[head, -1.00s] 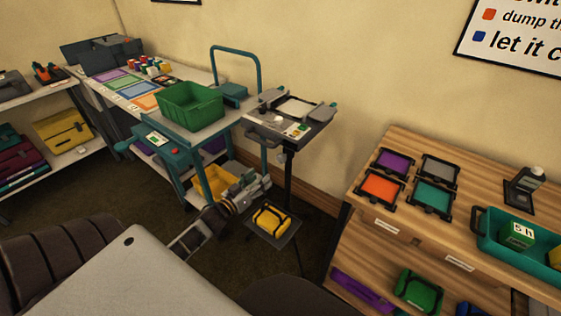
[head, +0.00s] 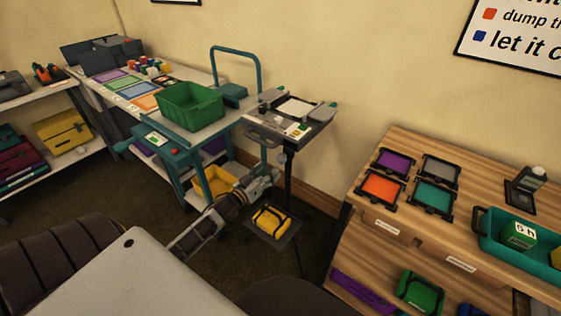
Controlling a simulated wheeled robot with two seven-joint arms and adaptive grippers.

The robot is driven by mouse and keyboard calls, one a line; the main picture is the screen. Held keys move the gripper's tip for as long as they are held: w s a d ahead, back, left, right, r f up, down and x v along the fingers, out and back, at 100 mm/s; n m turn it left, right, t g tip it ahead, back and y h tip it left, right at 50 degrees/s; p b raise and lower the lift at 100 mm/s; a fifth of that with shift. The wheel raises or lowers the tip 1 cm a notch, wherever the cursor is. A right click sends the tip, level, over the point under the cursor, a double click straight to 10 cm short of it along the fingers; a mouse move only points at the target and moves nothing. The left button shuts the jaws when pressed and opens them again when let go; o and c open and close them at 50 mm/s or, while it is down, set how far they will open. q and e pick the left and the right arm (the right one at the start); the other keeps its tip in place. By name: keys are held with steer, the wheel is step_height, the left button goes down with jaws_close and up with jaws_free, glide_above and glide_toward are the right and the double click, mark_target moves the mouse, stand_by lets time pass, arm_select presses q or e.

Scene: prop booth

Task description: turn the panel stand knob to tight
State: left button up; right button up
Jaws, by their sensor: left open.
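The panel stand (head: 320,133) is a dark tray-like panel on a thin black post, standing right of the cart. Its knob (head: 283,157) appears as a small grey shape on the post below the panel; its setting is too small to read. My left gripper (head: 272,174) reaches up from the lower left and is open, just below and left of the knob. I cannot tell whether it touches the knob or post. My right gripper is not in view.
A teal cart with a green bin (head: 190,106) stands close left of the stand. A yellow case (head: 271,219) sits on a low dark platform by the post's foot. A wooden cabinet (head: 400,222) stands at the right.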

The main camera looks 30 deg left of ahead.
mark_target(280, 161)
arm_select(q)
steer(key=shift+w+d, duration=0.15)
steer(key=shift+w, duration=2.1)
steer(key=shift+w+d+b, duration=0.1)
steer(key=shift+w+b, duration=0.3)
steer(key=shift+w, duration=0.5)
steer(key=shift+w+d, duration=0.1)
steer(key=shift+w, duration=1.05)
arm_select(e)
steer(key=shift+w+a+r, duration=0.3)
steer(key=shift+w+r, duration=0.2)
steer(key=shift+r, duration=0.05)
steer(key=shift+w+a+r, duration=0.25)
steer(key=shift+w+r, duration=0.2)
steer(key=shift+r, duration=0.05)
arm_select(q)
steer(key=shift+c, duration=0.6)
steer(key=c, duration=0.9)
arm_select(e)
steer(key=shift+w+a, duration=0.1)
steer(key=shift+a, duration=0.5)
